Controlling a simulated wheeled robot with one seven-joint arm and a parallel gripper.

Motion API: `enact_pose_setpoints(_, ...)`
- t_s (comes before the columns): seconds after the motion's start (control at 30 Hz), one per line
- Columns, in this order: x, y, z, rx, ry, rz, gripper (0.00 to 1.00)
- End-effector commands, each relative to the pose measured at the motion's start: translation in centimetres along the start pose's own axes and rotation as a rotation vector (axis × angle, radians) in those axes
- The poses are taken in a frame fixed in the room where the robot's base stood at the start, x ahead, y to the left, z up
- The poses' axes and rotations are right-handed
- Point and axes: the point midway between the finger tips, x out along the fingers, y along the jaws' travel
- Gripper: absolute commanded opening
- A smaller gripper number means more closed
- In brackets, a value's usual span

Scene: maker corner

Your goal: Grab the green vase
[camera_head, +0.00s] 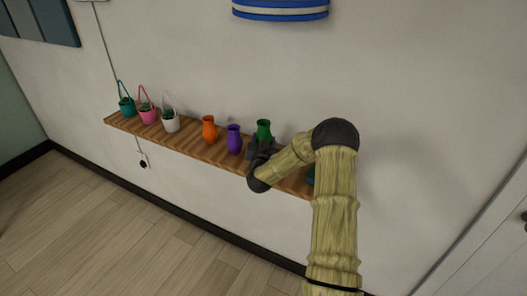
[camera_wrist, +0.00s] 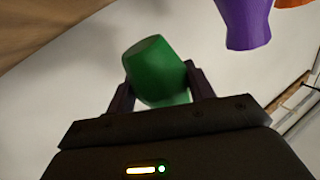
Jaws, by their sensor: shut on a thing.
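The green vase (camera_head: 264,128) is at the right part of the wooden wall shelf, just right of the purple vase. My gripper (camera_head: 259,148) reaches it from the front, and the vase's lower part is hidden behind it. In the wrist view the green vase (camera_wrist: 157,72) sits between the two dark fingers of my gripper (camera_wrist: 160,88), which are shut on it. I cannot tell whether the vase still touches the shelf.
The wooden shelf (camera_head: 185,143) also holds a purple vase (camera_head: 234,140), an orange vase (camera_head: 209,130) and white (camera_head: 170,122), pink (camera_head: 148,113) and teal (camera_head: 127,106) handled planters. The purple vase (camera_wrist: 245,22) is close to my gripper.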

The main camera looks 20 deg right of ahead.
Motion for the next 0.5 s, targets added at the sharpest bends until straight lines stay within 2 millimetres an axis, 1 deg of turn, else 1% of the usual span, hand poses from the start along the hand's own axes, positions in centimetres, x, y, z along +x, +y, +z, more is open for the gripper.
enact_pose_setpoints(0.03, 0.0, -0.2, -0.9, -0.001, 0.004, -0.002, 0.30)
enact_pose_setpoints(0.1, 0.0, -0.5, -2.0, -0.001, 0.004, -0.002, 0.30)
enact_pose_setpoints(0.2, 0.0, -0.7, -3.3, 0.000, 0.004, -0.001, 0.30)
enact_pose_setpoints(0.33, 0.0, -0.9, -4.3, 0.000, 0.002, 0.000, 0.30)
enact_pose_setpoints(0.5, 0.0, -1.0, -4.6, 0.001, -0.001, 0.000, 0.30)
